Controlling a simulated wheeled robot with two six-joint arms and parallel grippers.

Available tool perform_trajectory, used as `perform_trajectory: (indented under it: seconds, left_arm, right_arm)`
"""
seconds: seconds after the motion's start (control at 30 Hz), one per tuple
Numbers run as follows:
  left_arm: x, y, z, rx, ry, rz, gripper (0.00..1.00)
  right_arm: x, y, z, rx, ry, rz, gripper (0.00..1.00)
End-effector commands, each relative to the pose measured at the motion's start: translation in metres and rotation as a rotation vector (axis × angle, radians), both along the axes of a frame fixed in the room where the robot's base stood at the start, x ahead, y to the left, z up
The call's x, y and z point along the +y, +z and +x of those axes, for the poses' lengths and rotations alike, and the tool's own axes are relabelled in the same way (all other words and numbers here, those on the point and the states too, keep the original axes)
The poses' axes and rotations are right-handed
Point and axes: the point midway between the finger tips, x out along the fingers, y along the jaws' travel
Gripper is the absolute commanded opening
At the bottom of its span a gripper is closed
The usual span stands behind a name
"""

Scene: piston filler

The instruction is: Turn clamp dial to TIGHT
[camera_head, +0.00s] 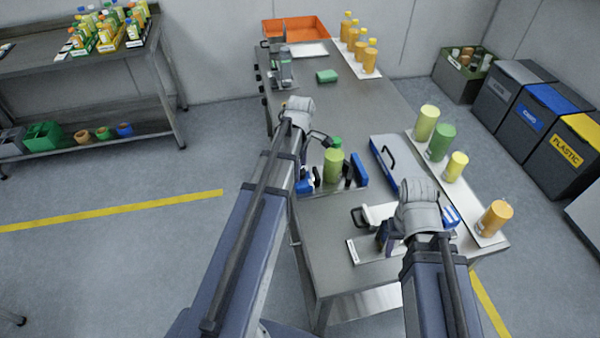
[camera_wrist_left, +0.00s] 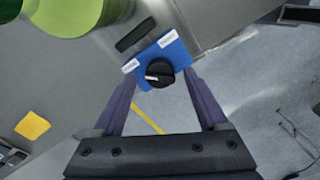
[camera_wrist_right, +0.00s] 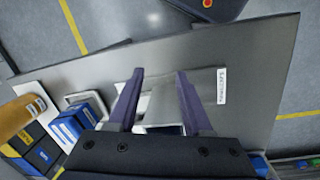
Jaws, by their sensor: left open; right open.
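The clamp dial (camera_wrist_left: 160,73) is a round black knob on a blue plate (camera_wrist_left: 172,52) in the left wrist view. Its white mark points to the left of that picture. Two white labels sit near it, at the left and above; their words are too small to read. My left gripper (camera_wrist_left: 158,80) is open, with its fingers on either side of the dial; contact cannot be told. In the head view my left arm partly hides the dial side of the clamp. A green bottle (camera_head: 333,167) stands in the clamp. My right gripper (camera_wrist_right: 159,75) is open above the table's near end.
A white part with a black handle lies below my right gripper. An orange tray (camera_head: 300,30) stands at the far end.

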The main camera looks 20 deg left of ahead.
Motion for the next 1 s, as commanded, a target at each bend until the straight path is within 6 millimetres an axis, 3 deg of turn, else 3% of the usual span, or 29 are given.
perform_trajectory:
  seconds: [0.13, 0.5, 1.0]
  left_arm:
    - [0.0, -0.0089, 0.0, 0.0, 0.0, 0.0, 0.76]
    - [0.0, -0.0095, 0.0, 0.0, 0.0, 0.0, 0.75]
    - [0.0, -0.0096, 0.0, 0.0, 0.0, 0.0, 0.19]
  right_arm:
    - [-0.0001, -0.0089, 0.0, 0.0, 0.0, 0.0, 0.5]
    - [0.0, -0.0096, 0.0, 0.0, 0.0, 0.0, 0.5]
    - [0.0, -0.0096, 0.0, 0.0, 0.0, 0.0, 0.5]
